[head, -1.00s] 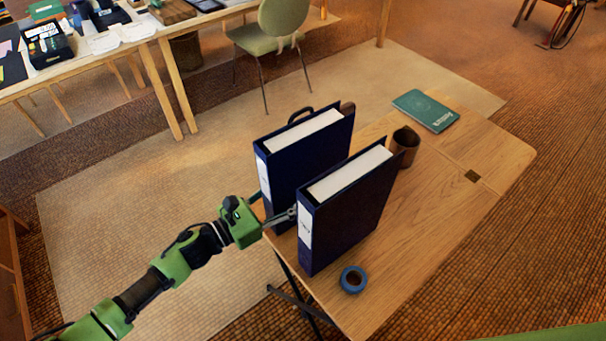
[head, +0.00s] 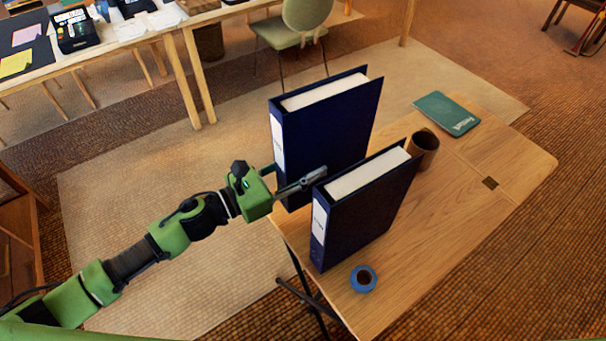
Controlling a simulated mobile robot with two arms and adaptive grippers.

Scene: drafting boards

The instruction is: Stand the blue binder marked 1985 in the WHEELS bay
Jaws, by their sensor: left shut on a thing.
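Two dark blue binders are in the head view, both upright with white spine labels too small to read. My left gripper (head: 299,183) is shut on the rear binder (head: 325,125), with one finger showing across its near side cover; the other finger is mostly hidden behind it. This binder appears lifted a little, though its bottom edge is partly hidden. The front binder (head: 368,215) stands on the wooden table (head: 460,205), just right of the gripper. I see no bay marked WHEELS. My right gripper is out of view.
A brown mug (head: 426,146) stands behind the front binder, and a teal book (head: 447,113) lies farther back. A blue tape roll (head: 363,279) lies near the front edge. A green chair (head: 300,25) and a long desk (head: 150,40) are beyond.

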